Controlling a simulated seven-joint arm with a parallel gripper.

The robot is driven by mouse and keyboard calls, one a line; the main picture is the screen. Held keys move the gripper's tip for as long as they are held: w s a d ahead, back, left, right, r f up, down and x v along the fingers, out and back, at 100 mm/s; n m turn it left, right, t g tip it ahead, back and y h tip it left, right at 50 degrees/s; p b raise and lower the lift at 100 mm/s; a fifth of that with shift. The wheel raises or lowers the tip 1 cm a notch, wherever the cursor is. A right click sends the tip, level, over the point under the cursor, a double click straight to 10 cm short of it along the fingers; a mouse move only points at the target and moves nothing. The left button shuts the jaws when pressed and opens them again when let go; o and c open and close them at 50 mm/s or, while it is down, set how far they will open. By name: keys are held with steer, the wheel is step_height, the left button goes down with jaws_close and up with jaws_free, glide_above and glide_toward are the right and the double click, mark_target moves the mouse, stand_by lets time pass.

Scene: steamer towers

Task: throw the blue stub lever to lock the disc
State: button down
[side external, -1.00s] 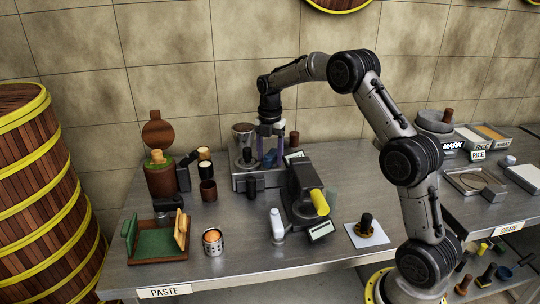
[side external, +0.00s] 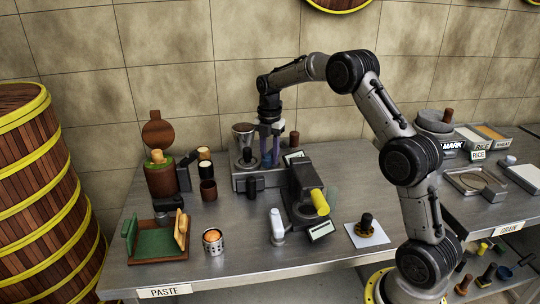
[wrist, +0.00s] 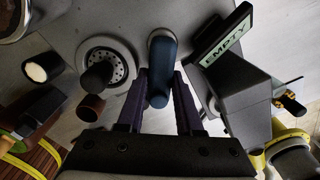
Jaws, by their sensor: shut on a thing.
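The blue stub lever (wrist: 162,72) stands between my two purple-grey fingers in the wrist view. My gripper (wrist: 161,80) is shut on it; its fingertips flank the lever's rounded blue body. In the side view my gripper (side external: 270,152) reaches straight down onto the grey machine, and its fingers mostly hide the lever. The perforated metal disc (wrist: 123,67) with a black knob sits in a round collar left of the lever in the wrist view. In the side view the disc is too small to make out clearly.
A display reading EMPTY (wrist: 225,38) stands close right of the lever. A dark machine with a yellow handle (side external: 320,202) is in front. A metal cup (side external: 244,133) stands at the back left of my gripper. Small brown and black cups (side external: 208,190) are left.

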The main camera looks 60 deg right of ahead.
steer(key=m, duration=0.1)
steer(key=w+m, duration=0.1)
steer(key=shift+m, duration=0.4)
steer(key=m, duration=0.1)
steer(key=w+m, duration=0.1)
steer(key=m, duration=0.1)
steer(key=shift+d+m, duration=0.15)
steer(key=shift+m, duration=0.15)
steer(key=m, duration=0.3)
steer(key=shift+w+d+m, duration=0.25)
steer(key=shift+w+m, duration=0.05)
steer(key=shift+w, duration=0.1)
steer(key=shift+w+d+m, duration=0.15)
steer(key=shift+d+m, duration=0.05)
steer(key=shift+m, duration=0.55)
steer(key=shift+w+d+m, duration=0.1)
steer(key=shift+d+m, duration=0.05)
steer(key=shift+m, duration=0.6)
steer(key=shift+r, duration=0.1)
steer(key=c, duration=0.6)
jaws_free()
steer(key=shift+o, duration=0.2)
step_height(320, 180, up, 14)
